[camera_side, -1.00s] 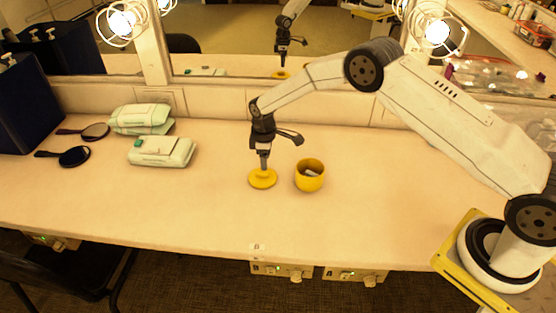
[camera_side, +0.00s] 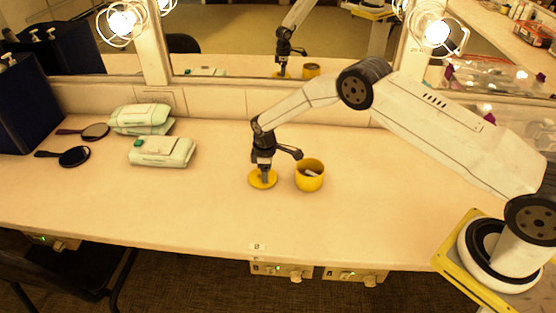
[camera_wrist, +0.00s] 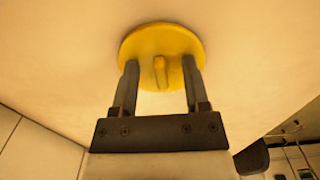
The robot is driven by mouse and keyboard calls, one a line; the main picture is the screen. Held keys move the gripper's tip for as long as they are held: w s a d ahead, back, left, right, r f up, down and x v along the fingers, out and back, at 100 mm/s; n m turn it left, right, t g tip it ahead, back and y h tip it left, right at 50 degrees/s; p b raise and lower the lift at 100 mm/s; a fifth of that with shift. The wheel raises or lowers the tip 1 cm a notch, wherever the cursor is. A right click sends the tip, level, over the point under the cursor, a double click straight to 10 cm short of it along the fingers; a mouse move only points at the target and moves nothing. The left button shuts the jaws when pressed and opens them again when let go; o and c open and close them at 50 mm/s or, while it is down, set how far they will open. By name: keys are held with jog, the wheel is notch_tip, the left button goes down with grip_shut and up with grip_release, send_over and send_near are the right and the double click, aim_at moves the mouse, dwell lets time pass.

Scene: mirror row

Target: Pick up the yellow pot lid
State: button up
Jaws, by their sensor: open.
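The yellow pot lid (camera_side: 254,183) lies flat on the counter, left of the yellow pot (camera_side: 309,181). In the wrist view the round lid (camera_wrist: 150,38) shows an upright handle in its middle. My gripper (camera_side: 264,179) points down at the lid from directly above, its fingertips low over it. In the wrist view my gripper (camera_wrist: 161,70) is open, with one finger on each side of the handle and a gap to it on both sides. I cannot tell whether the fingertips touch the lid's top.
The yellow pot stands upright just right of my gripper, with something pale inside. Pale green wipe packs (camera_side: 161,152) and two dark hand mirrors (camera_side: 75,156) lie to the left. A wall mirror (camera_side: 225,40) runs along the back. The counter's front (camera_side: 180,215) is clear.

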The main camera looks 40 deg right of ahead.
grip_shut()
jog(key=shift+r, duration=0.1)
dwell(0.4)
jog(key=shift+r, duration=1.6)
jog(key=s+d+r, duration=0.1)
jog(key=s+r, duration=0.8)
jog(key=s, duration=0.5)
jog(key=shift+r, duration=0.3)
